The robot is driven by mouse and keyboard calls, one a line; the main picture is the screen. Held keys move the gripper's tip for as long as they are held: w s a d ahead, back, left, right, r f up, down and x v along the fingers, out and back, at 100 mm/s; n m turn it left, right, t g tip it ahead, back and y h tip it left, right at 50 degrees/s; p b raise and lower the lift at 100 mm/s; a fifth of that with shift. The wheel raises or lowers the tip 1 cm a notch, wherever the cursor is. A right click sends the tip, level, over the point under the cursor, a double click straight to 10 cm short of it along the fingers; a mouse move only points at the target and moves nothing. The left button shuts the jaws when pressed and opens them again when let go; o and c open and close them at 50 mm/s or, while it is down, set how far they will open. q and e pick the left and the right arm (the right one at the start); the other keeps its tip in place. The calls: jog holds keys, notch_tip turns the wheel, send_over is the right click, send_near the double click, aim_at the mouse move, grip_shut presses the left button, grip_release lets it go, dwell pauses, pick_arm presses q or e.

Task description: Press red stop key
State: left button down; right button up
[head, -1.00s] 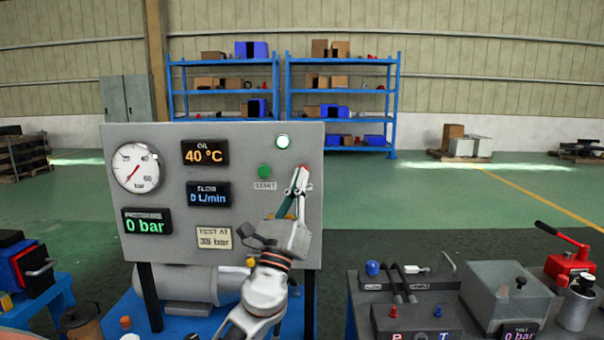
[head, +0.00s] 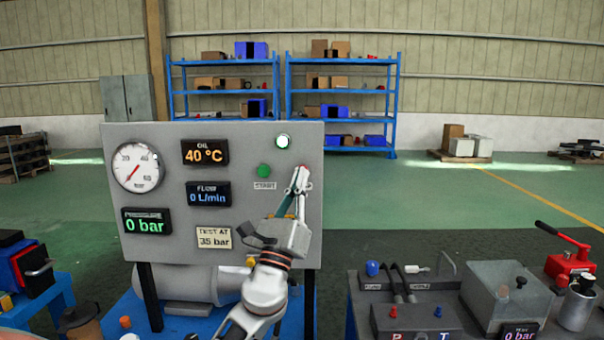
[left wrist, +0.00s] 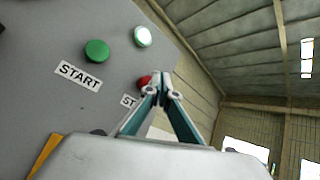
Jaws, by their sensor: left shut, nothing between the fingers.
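The red stop key (left wrist: 144,82) shows in the left wrist view, partly hidden behind my left fingertips. Below it a label is cut off after "ST". In the head view only a bit of red (head: 303,168) shows at the fingertips. My left gripper (head: 301,180) is shut and empty, pointing up at the right side of the grey panel (head: 270,215). Its closed tips (left wrist: 161,86) overlap the key's right edge in the wrist view; I cannot tell whether they touch it. The green START button (head: 264,171) sits to the left. My right gripper is not in view.
A lit white lamp (head: 283,142) is above the keys. The panel holds a gauge (head: 137,168) and displays, with pressure (head: 147,222) at 0 bar. A bench with a grey box (head: 506,290) and a red hand pump (head: 570,262) stands to the right.

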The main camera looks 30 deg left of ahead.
pick_arm(q)
jog(key=shift+w+a, duration=0.15)
jog(key=shift+w, duration=0.1)
jog(key=shift+w+a+b, duration=0.3)
jog(key=shift+w, duration=0.15)
dwell(0.8)
jog(key=shift+s+d, duration=0.1)
jog(key=shift+s, duration=0.05)
jog(key=shift+s+d+p, duration=0.3)
jog(key=shift+s+d, duration=0.15)
jog(key=shift+s, duration=0.25)
jog(key=s+d, duration=0.1)
jog(key=s+p, duration=0.1)
jog(key=s+d, duration=0.1)
jog(key=s, duration=0.1)
jog(key=shift+s+d, duration=0.1)
jog(key=shift+d, duration=0.2)
dwell(0.4)
dwell(0.6)
